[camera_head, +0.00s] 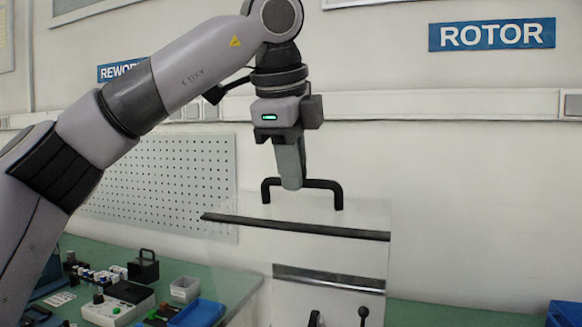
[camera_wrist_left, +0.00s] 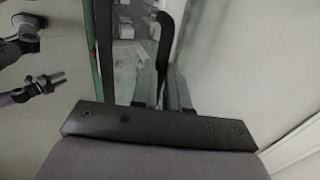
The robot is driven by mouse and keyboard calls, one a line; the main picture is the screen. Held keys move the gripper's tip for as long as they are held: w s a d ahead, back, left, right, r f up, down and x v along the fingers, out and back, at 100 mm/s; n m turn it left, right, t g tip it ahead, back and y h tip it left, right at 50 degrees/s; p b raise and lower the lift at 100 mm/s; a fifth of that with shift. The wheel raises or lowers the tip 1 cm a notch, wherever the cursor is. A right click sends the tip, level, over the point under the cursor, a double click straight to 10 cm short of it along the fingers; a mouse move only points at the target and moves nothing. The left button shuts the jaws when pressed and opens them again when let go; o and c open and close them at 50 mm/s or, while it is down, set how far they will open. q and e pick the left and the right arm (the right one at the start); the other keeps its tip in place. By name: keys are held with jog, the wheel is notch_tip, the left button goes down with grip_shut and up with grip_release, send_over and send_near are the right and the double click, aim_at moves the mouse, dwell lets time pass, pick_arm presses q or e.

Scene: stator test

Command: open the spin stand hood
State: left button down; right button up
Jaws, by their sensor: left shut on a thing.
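The spin stand hood (camera_head: 340,258) is a clear, see-through panel standing at the centre right of the head view, with a dark strip across it. Its black bracket-shaped handle (camera_head: 330,184) sticks up at the hood's top edge. My left gripper (camera_head: 291,184) comes down from above and is shut on the middle of the handle's bar. In the left wrist view the dark handle (camera_wrist_left: 164,45) runs up from between the fingers of the left gripper (camera_wrist_left: 160,90). The fingers hide part of the bar.
A green bench at lower left holds a black-handled block (camera_head: 143,268), a grey control box (camera_head: 118,303), a grey bin (camera_head: 185,289) and a blue tray (camera_head: 199,314). A blue bin (camera_head: 564,314) stands at lower right. The wall with a perforated panel (camera_head: 165,185) is behind.

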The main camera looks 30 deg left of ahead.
pick_arm(q)
jog(key=c, duration=1.1)
grip_release()
jog(key=v, duration=0.7)
jog(key=shift+s+p, duration=0.1)
jog(key=shift+p, duration=0.3)
